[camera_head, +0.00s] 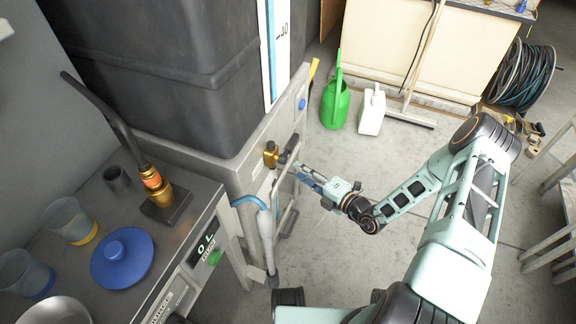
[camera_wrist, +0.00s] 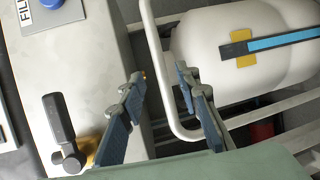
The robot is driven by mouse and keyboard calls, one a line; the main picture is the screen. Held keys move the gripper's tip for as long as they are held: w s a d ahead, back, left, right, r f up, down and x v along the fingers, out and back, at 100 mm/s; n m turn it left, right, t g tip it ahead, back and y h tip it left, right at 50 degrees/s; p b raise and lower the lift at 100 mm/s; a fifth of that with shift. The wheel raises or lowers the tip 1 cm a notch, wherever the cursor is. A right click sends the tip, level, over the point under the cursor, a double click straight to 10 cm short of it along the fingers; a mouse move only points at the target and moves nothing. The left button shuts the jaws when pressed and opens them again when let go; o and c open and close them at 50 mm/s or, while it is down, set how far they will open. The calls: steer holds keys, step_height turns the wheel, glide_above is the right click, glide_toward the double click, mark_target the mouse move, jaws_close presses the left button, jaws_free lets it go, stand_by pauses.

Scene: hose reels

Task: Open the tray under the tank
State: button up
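The dark tank (camera_head: 170,70) stands on a grey base in the head view. Under it, at the base's right side, a pale tube handle (camera_head: 287,200) shows. In the wrist view the tube handle (camera_wrist: 158,70) is a rounded loop in front of a white container (camera_wrist: 215,50) with a blue and yellow strap. My gripper (camera_wrist: 160,77) is open, with one blue finger on each side of the loop's upright bar in that view. I cannot tell whether the fingers touch it. In the head view my gripper (camera_head: 304,173) is beside the base. The tray's floor is mostly hidden.
A green watering can (camera_head: 335,103) and a white jug (camera_head: 372,112) stand farther back.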

mark_target(288, 163)
steer(key=b+x, duration=0.1)
steer(key=x, duration=0.5)
steer(key=shift+w+a+f, duration=0.1)
steer(key=shift+w+a, duration=0.15)
steer(key=shift+a, duration=0.05)
jaws_close()
